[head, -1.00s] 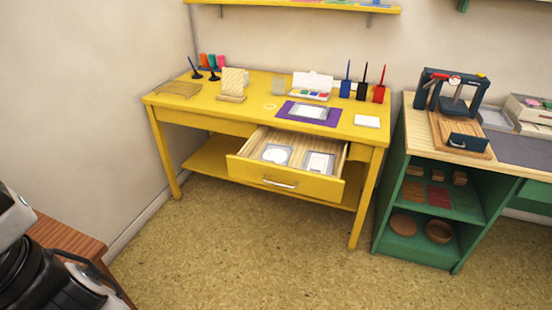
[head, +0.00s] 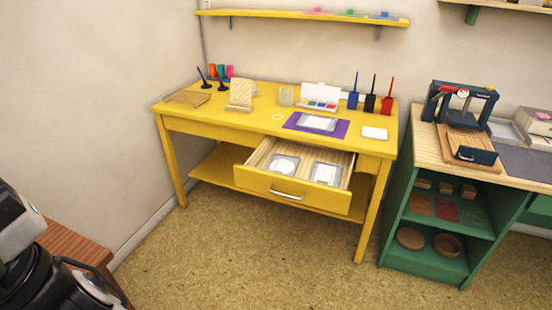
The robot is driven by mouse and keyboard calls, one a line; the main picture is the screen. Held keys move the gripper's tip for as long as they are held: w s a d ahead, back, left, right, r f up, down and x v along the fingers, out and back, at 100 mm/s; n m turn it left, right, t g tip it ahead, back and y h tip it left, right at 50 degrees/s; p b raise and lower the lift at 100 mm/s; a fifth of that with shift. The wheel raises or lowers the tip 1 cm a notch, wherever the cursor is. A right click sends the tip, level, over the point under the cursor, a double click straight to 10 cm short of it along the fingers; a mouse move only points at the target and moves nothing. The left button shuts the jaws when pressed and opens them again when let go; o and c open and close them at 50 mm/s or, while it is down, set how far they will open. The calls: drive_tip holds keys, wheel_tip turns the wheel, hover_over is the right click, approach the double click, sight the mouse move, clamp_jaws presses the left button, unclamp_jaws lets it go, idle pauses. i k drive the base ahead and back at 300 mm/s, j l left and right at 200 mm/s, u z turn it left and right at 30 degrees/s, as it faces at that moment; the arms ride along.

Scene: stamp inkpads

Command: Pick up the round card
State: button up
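A small pale round piece (head: 277,117) lies flat on the yellow desk (head: 225,122), left of the purple mat; it looks like a thin ring or disc, too small to tell. In the open drawer (head: 290,193) lie two flat grey-edged pieces: the left one (head: 283,164) has a round white face, the right one (head: 325,174) a rectangular white face. I cannot tell for certain which of these is the round card. Part of my arm shows at the lower left, far from the desk; my gripper is not in view.
A purple mat (head: 342,131) bears a clear case (head: 318,122). A white pad (head: 374,133) lies at the desk's right. Inkpads, stamps and a card stand (head: 241,94) line the back. A green cabinet (head: 400,225) stands right. The floor in front is clear.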

sight(285, 164)
drive_tip(key=i+j, duration=0.15)
drive_tip(key=i, duration=0.35)
drive_tip(key=i+j, duration=0.15)
drive_tip(key=i, duration=0.3)
